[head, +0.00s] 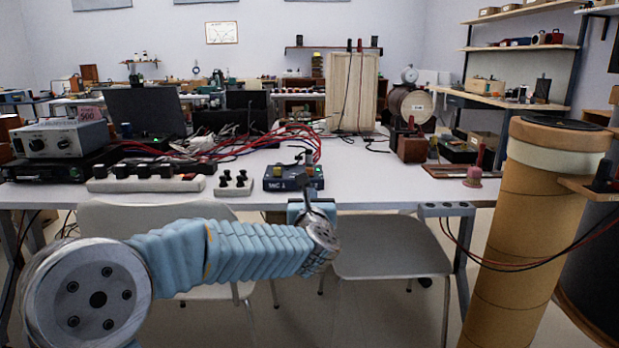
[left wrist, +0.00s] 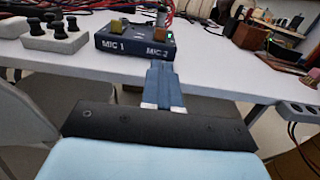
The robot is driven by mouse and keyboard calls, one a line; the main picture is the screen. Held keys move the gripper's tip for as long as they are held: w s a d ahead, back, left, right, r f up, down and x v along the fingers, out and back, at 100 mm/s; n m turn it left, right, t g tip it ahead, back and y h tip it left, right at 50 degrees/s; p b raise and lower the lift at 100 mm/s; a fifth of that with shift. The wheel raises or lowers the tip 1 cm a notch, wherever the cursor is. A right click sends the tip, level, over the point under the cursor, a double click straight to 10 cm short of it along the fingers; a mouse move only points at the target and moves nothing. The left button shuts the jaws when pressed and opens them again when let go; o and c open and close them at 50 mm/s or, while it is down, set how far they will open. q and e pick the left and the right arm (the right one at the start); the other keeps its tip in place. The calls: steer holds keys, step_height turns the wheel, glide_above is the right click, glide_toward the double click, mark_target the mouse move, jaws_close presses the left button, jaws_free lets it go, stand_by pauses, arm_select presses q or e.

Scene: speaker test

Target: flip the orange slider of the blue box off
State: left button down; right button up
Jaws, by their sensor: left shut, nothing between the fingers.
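The dark blue box (head: 290,184) lies near the front edge of the table, in the middle of the head view. In the left wrist view the box (left wrist: 133,45) bears the labels MIC 1 and MIC 2. My left gripper (head: 309,184) is shut and empty, just in front of the box. In the left wrist view its fingers (left wrist: 160,66) point at the MIC 2 side. Contact is unclear. My right gripper is out of view.
A white block with black knobs (head: 233,187) and a white power strip (head: 146,184) stand left of the box. Red cables (head: 290,138) lie behind it. The table (head: 385,185) is clear just to its right. Chairs (head: 390,262) stand below the front edge.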

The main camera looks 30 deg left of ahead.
mark_target(309, 170)
arm_select(q)
steer(key=p+x, duration=0.3)
steer(key=x, duration=1)
steer(key=shift+w+a, duration=0.2)
steer(key=shift+w, duration=0.15)
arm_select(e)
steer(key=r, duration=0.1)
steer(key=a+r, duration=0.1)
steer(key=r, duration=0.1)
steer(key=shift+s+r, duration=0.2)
arm_select(q)
steer(key=shift+w+a+f, duration=0.1)
steer(key=shift+w+f, duration=0.05)
steer(key=shift+w, duration=0.05)
steer(key=shift+b+x, duration=0.85)
steer(key=shift+x, duration=0.05)
steer(key=shift+r, duration=0.25)
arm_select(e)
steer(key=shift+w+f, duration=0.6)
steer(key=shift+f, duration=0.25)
